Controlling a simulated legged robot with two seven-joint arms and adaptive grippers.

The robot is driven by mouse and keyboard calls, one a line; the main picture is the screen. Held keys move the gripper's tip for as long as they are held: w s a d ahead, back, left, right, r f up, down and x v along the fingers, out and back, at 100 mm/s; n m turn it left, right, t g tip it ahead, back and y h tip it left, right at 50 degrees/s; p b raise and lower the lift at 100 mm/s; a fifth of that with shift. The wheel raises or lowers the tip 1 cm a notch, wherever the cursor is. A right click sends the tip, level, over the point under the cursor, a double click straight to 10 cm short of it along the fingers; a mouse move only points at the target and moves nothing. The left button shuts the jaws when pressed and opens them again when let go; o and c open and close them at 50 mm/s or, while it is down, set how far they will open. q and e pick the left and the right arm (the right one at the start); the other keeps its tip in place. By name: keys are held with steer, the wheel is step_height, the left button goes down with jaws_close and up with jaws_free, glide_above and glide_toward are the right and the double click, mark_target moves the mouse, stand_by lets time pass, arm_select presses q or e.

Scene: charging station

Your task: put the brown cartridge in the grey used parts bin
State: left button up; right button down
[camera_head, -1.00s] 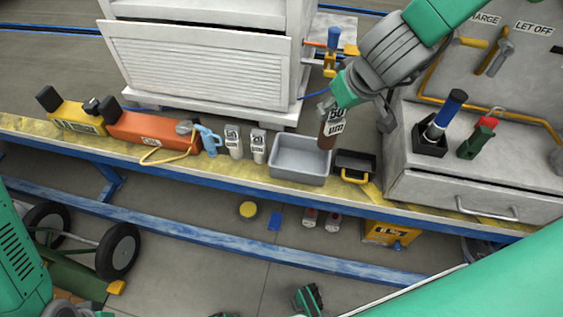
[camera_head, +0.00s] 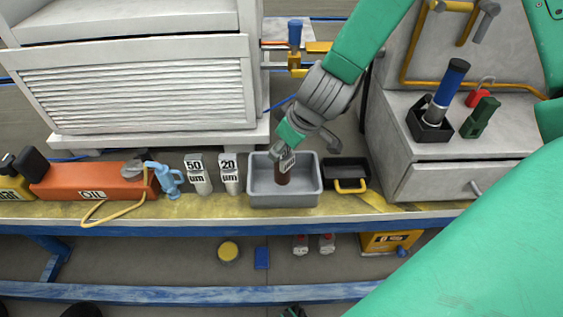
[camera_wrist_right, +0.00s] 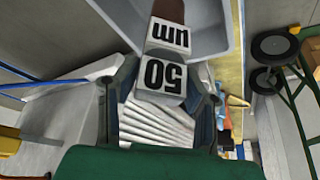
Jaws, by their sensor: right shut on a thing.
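The brown cartridge (camera_head: 283,174) has a white top with a label; in the right wrist view the label on its white part (camera_wrist_right: 162,78) reads "50 um". My right gripper (camera_head: 284,152) is shut on the cartridge's white top and holds it roughly upright. The cartridge's brown lower part is within the outline of the grey bin (camera_head: 286,200), a shallow open box on the yellow bench edge. I cannot tell whether its bottom touches the bin floor. The bin's wall also shows in the right wrist view (camera_wrist_right: 222,35). My left gripper is not seen.
White filters marked 50 um (camera_head: 198,178) and 20 um (camera_head: 230,176) stand left of the bin. A black tray with a yellow handle (camera_head: 348,172) sits close on its right. A light blue item (camera_head: 167,180) and a red oil container (camera_head: 85,181) are further left.

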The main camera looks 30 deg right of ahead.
mark_target(287, 153)
steer(key=f, duration=0.1)
steer(key=f+b, duration=0.1)
steer(key=f, duration=0.1)
steer(key=shift+d+f+b, duration=0.25)
steer(key=shift+f+b, duration=0.05)
steer(key=shift+b, duration=0.05)
steer(key=shift+r, duration=0.1)
steer(key=shift+a, duration=0.1)
steer(key=c, duration=1)
jaws_free()
